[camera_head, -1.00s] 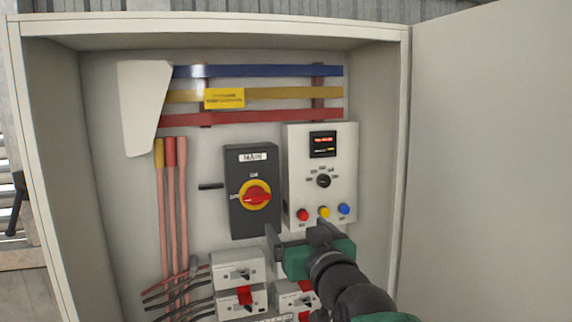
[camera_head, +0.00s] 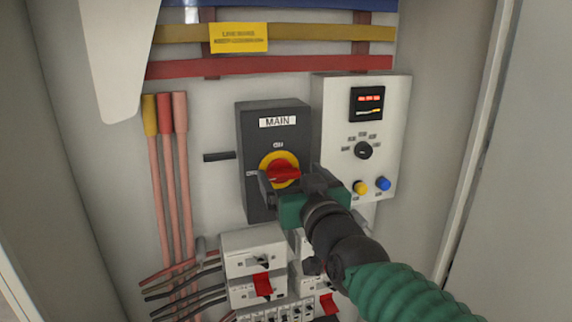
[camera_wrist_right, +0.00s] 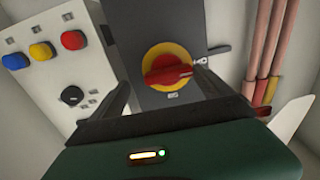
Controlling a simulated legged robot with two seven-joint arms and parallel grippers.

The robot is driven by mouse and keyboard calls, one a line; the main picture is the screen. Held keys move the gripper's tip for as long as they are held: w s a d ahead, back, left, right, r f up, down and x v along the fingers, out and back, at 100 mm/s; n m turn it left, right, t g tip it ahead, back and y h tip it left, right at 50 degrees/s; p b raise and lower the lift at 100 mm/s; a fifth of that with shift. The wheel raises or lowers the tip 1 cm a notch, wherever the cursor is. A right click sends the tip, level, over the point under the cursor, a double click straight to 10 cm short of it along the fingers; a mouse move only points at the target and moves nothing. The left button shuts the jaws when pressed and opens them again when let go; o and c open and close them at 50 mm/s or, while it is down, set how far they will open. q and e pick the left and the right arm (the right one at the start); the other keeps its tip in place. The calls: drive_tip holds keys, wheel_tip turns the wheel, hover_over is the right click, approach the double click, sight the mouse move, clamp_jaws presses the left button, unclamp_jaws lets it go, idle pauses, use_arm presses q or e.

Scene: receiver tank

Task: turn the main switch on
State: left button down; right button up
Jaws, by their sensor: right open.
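The main switch is a dark grey box (camera_head: 262,137) labelled MAIN on the back panel of the cabinet. It carries a red rotary handle (camera_head: 283,174) on a yellow disc, and the handle lies roughly horizontal. My right gripper (camera_head: 290,184) is open just in front of the handle and covers the lower part of the disc. In the right wrist view the handle (camera_wrist_right: 167,75) shows beyond my fingers, nearer the right finger; I cannot tell whether they touch. My left gripper is not in view.
A light control box (camera_head: 390,130) with a display, a knob and coloured buttons stands right of the switch. Breakers (camera_head: 253,250) with red levers sit below. Coloured busbars (camera_head: 270,66) run above, and cables (camera_head: 170,200) hang at left. The cabinet's side walls bound the space.

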drive_tip(key=a, duration=0.2)
drive_tip(key=shift+w+a, duration=0.15)
drive_tip(key=shift+a, duration=0.25)
drive_tip(key=shift+c, duration=1.4)
drive_tip(key=shift+w+d+f, duration=0.1)
drive_tip(key=shift+w+d, duration=0.05)
drive_tip(key=shift+d, duration=0.7)
drive_tip(key=c, duration=0.7)
drive_tip(key=shift+c, duration=1.2)
drive_tip(key=shift+a, duration=0.35)
drive_tip(key=shift+c, duration=0.7)
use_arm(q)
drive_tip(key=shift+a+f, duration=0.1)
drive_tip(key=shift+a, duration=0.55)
